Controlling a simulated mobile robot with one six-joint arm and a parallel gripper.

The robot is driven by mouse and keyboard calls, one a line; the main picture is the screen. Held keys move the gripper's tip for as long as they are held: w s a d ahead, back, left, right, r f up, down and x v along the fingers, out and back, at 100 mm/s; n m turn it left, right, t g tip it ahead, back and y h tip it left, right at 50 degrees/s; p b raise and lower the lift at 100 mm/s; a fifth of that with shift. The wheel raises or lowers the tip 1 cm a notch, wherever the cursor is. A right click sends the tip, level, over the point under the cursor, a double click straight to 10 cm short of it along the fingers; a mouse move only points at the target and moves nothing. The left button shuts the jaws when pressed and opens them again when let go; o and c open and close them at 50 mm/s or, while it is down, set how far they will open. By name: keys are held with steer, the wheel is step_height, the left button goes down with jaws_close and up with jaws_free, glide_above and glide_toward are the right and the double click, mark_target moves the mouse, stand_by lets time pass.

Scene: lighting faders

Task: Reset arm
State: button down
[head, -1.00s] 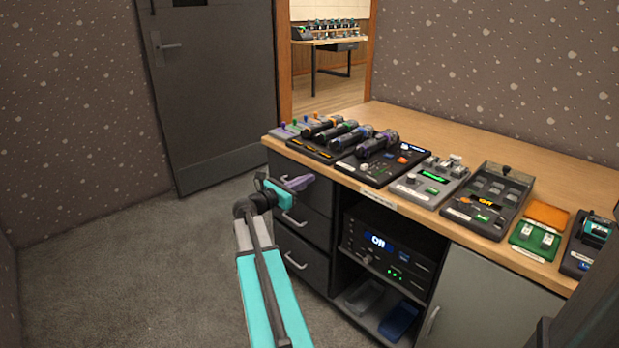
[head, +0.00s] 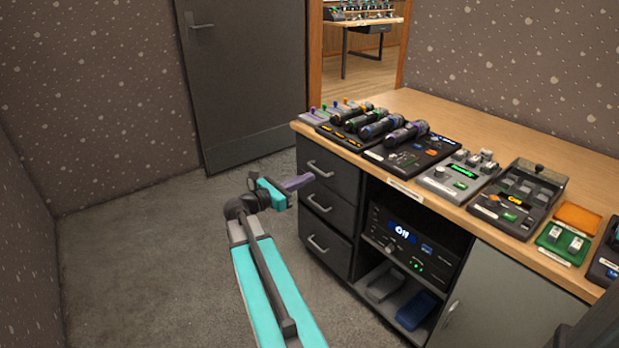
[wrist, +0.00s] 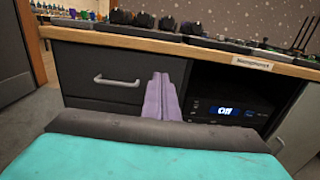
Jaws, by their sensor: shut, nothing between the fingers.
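My gripper (head: 298,182) has purple fingers at the end of my teal and grey arm. In the head view it hangs in the air in front of the desk's drawers, below the level of the desk top. In the wrist view the two purple fingers (wrist: 161,98) lie side by side, closed together with nothing between them. They point towards the drawer front and the dark rack unit. I cannot tell the exact gap to the drawers, but no contact shows.
The wooden desk (head: 455,120) carries microphones (head: 380,127), a green fader box (head: 563,243) and other control panels. Below are drawers (head: 318,204) and a rack unit (head: 412,240) with a lit display. Carpet (head: 150,250) lies clear to the left, before a grey door (head: 245,75).

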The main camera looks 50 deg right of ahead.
stand_by(0.4)
steer(key=w+a+f+n+t+p, duration=0.3)
steer(key=w+a+p, duration=0.25)
steer(key=a, duration=0.25)
steer(key=s+a+f+y+p, duration=0.35)
steer(key=a+f+p, duration=0.35)
steer(key=a+f, duration=0.65)
steer(key=s+a+f+m+g+y+p, duration=0.1)
steer(key=s+a+f+m+y, duration=0.3)
steer(key=a, duration=0.6)
steer(key=s+a+f+m+g+y+p, duration=0.1)
steer(key=s+a+f+m+y+p, duration=0.2)
steer(key=s+a+f+m+y, duration=0.2)
steer(key=s+a+f+m+g+y+p, duration=0.2)
steer(key=s+a+f+m+y, duration=0.3)
steer(key=s+a+m, duration=0.4)
steer(key=s+a+f+p, duration=0.1)
steer(key=s+a, duration=0.3)
steer(key=a, duration=0.4)
steer(key=shift+s+a+f, duration=0.15)
steer(key=shift+s+f, duration=0.05)
steer(key=shift+s, duration=0.1)
